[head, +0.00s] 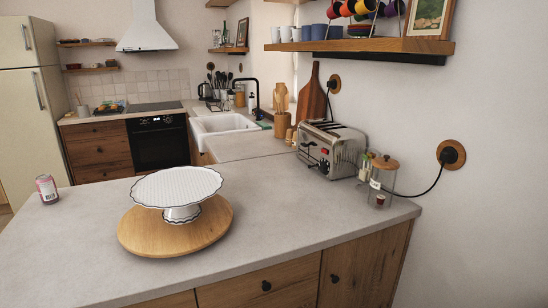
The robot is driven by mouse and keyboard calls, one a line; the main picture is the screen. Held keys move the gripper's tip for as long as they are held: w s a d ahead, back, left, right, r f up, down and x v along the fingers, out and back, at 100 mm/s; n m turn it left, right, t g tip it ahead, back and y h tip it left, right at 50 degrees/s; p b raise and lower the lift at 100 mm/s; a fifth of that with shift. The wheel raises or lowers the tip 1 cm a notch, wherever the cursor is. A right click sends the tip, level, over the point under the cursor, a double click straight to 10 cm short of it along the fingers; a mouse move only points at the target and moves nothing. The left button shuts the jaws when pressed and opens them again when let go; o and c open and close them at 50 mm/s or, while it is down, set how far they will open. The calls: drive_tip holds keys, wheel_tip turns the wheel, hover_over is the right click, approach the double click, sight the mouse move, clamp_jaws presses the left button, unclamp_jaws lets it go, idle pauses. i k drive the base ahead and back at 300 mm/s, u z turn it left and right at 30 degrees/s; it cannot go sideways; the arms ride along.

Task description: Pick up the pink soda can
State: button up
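A pink soda can (47,189) with a pale top stands upright on the left part of the grey counter (290,230), near its left edge. Nothing touches it and it is fully visible. My gripper is not in view.
A white cake stand (178,187) sits on a round wooden board (176,241) to the right of the can. A toaster (332,149) and glass jars (382,183) stand at the right by the wall. A shelf (365,45) with cups overhangs there. The counter's front middle is clear.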

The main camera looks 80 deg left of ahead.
sight(46, 184)
drive_tip(key=z, duration=5.9)
drive_tip(key=i, duration=3.7)
drive_tip(key=z, duration=0.05)
